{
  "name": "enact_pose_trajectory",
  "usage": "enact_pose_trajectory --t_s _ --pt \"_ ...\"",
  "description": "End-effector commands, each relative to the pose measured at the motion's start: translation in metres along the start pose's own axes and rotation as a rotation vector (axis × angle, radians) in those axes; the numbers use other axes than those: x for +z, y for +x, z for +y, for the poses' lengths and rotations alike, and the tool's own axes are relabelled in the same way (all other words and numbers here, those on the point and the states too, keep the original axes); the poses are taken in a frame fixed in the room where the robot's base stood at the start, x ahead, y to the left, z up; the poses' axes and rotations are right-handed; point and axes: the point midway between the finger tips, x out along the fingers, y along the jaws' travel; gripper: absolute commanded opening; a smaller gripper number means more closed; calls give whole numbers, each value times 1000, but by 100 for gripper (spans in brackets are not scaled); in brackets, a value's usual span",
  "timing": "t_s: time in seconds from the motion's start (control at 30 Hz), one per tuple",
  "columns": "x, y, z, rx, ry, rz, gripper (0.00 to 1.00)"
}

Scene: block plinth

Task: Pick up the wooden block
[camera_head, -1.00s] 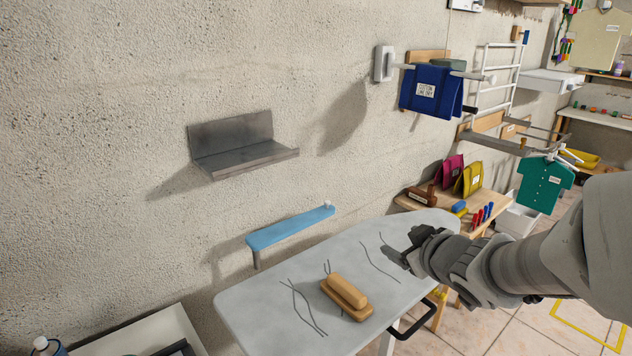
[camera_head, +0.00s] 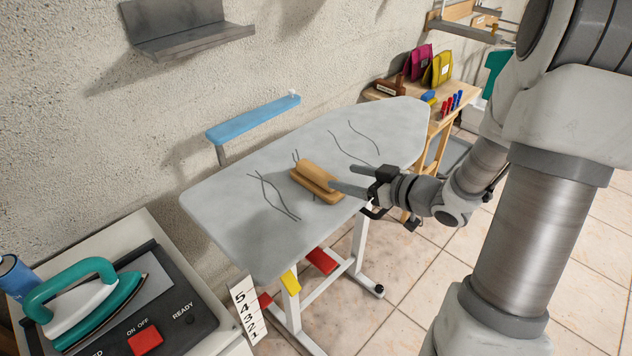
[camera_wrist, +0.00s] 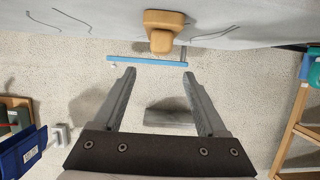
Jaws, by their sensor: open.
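The wooden block (camera_head: 312,183) is light tan, a flat base with a narrower rounded piece on top. It lies on the grey ironing board (camera_head: 235,205), near the edge on my arm's side. My gripper (camera_head: 343,178) is open and comes in from the right, its fingertips close to the block's right end in the head view. In the wrist view the block (camera_wrist: 164,20) shows at the top, beyond the fingertips of my open gripper (camera_wrist: 159,76). Nothing is between the fingers. I cannot tell whether a fingertip touches the block.
Dark wavy lines mark the board. A blue shelf (camera_head: 255,118) and a metal shelf (camera_head: 190,35) are on the wall behind. A teal iron (camera_head: 85,300) stands on a panel at lower left. A wooden bench (camera_head: 415,100) with pouches stands behind right.

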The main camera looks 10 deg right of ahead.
Motion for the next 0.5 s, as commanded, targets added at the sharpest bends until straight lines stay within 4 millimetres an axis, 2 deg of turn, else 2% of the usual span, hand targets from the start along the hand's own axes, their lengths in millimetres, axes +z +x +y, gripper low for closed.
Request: enact_pose_trajectory --t_s 0.03,0.2,0.5 --pt "3 13 -2 -6 -1 0 75" --pt "2 43 -1 -3 0 0 75" --pt "2 62 0 -1 0 -1 75"
